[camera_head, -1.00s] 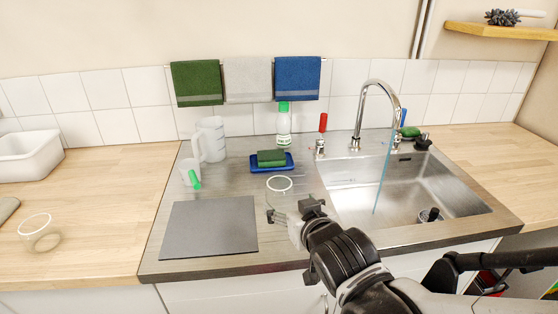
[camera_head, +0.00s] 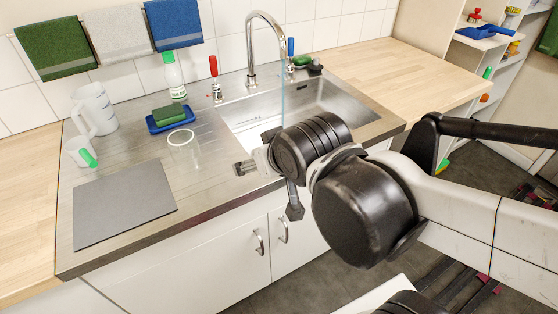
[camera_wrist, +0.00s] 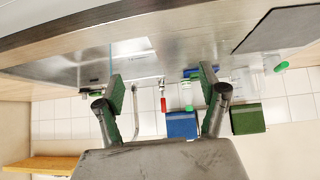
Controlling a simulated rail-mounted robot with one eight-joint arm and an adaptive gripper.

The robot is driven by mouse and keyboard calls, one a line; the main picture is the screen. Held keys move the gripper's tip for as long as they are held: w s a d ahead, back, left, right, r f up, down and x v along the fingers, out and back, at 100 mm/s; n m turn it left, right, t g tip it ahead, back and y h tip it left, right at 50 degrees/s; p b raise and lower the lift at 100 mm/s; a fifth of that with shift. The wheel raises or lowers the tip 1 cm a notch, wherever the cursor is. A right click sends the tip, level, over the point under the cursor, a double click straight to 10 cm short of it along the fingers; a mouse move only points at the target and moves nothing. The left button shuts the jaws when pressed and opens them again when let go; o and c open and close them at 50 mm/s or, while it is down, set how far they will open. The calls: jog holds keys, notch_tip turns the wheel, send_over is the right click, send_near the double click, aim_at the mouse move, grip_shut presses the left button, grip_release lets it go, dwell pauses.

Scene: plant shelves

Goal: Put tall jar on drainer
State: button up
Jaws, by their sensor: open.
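A clear glass jar with a pale rim (camera_head: 183,147) stands upright on the ridged steel drainer (camera_head: 130,150), left of the sink basin, in the head view. I take it to be the tall jar, though its see-through walls make its height hard to judge. My gripper (camera_head: 250,166) is to the right of the jar, near the counter's front edge and apart from it. In the wrist view my gripper (camera_wrist: 160,80) has its two green-padded fingers spread, with nothing seen between them. The jar is not clear in the wrist view.
A blue tray with a green sponge (camera_head: 170,116), a spray bottle (camera_head: 175,77), a white jug (camera_head: 94,110) and a cup (camera_head: 78,152) are near the jar. A grey mat (camera_head: 125,203) lies in front. The sink (camera_head: 320,105) and tall tap (camera_head: 262,40) are right.

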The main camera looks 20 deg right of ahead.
jog(key=s+d+g, duration=0.2)
jog(key=s+d, duration=0.1)
jog(key=s, duration=0.2)
jog(key=shift+s+r+m, duration=0.3)
dwell(0.8)
